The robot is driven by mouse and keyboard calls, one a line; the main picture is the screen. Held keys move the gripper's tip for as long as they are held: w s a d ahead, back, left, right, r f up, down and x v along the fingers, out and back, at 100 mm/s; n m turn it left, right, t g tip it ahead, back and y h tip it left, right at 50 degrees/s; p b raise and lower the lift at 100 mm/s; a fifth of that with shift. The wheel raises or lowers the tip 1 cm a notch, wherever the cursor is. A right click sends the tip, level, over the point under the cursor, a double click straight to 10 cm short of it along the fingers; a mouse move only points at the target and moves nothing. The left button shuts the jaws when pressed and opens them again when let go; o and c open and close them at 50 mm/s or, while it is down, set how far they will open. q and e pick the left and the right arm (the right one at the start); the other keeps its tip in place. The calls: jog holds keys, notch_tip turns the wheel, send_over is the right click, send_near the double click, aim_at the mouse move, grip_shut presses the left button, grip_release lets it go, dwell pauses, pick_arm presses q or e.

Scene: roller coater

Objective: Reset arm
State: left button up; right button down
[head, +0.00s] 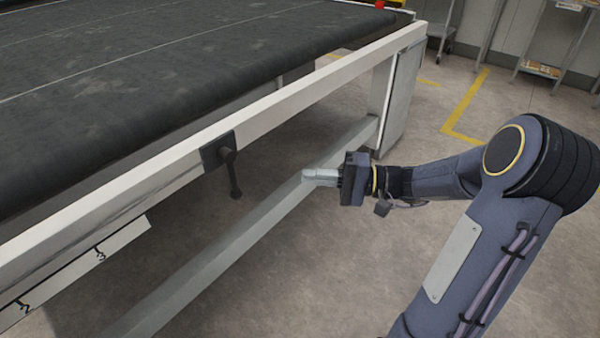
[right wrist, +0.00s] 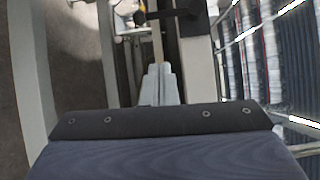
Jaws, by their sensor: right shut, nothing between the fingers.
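My right gripper (head: 308,175) is shut and empty. In the head view it points left, in front of the side of the roller coater frame (head: 300,95). Its closed fingers (right wrist: 160,82) also show in the right wrist view, pointing away from the camera. A black crank handle (head: 233,175) hangs from a dark bracket on the frame's side rail, to the left of the gripper and apart from it. A dark lever-like part (right wrist: 172,14) shows beyond the fingertips in the right wrist view. My left gripper is not in view.
The dark conveyor belt (head: 120,65) fills the upper left. A lower beam (head: 255,235) runs behind the gripper. A white panel with hooks (head: 80,265) hangs at lower left. Shelving (head: 545,68) stands at the upper right. The floor (head: 440,250) around my right arm is clear.

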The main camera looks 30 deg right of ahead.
dwell(0.5)
jog(key=s+a+n+g+h, duration=0.4)
jog(key=s+a+g, duration=0.2)
jog(key=s+a, duration=0.4)
jog(key=s+d+f+n+t+h, duration=0.1)
jog(key=s+f+h, duration=0.4)
jog(key=s+h, duration=0.3)
notch_tip(320, 180, up, 27)
jog(key=s+p, duration=0.1)
jog(key=p, duration=2.6)
jog(key=shift+s+d+n+t, duration=0.3)
jog(key=shift+d, duration=0.05)
jog(key=shift+f, duration=0.1)
jog(key=shift+s+d, duration=0.1)
